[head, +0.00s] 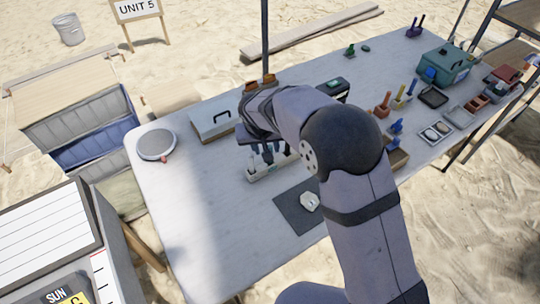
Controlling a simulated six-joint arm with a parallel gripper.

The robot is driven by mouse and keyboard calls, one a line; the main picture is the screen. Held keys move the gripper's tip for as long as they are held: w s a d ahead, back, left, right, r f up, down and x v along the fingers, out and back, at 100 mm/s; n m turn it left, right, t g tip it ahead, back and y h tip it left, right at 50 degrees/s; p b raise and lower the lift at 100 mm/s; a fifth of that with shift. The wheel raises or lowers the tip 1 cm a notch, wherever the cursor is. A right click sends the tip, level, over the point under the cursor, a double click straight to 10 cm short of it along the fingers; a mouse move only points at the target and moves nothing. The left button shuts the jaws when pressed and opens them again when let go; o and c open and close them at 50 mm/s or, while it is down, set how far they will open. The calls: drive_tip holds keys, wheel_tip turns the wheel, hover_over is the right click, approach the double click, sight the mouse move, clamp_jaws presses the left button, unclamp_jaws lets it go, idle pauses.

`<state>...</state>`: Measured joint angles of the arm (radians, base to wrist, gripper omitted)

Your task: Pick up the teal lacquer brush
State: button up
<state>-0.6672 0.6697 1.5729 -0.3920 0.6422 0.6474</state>
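My gripper (265,158) points down over a pale low block or rack (272,173) near the middle of the table. The rack appears to hold several small upright items, partly hidden by my gripper and arm. I cannot make out for sure which item is the teal lacquer brush, nor whether the fingers are open, shut or holding something. A small green item (350,50) stands at the far edge of the table; its kind is too small to tell.
The long pale table (190,230) has a round grey device (156,145), a white case (213,119) with a black handle, and a dark mat (290,208) with a pale piece on it. Colored tools, trays and a green box (447,65) crowd the right. The left front is clear.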

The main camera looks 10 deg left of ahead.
drive_tip(key=shift+w+r+m, duration=0.1)
drive_tip(key=shift+w+m, duration=0.05)
drive_tip(key=shift+m, duration=0.7)
drive_tip(key=shift+w+m, duration=0.1)
drive_tip(key=shift+m, duration=0.75)
drive_tip(key=shift+p+x, duration=0.4)
drive_tip(key=shift+x, duration=0.7)
drive_tip(key=shift+w, duration=0.1)
drive_tip(key=shift+d+p+x, duration=0.2)
drive_tip(key=shift+p+x, duration=1)
drive_tip(key=shift+x, duration=1.4)
drive_tip(key=shift+c, duration=0.2)
drive_tip(key=shift+r, duration=0.1)
clamp_jaws()
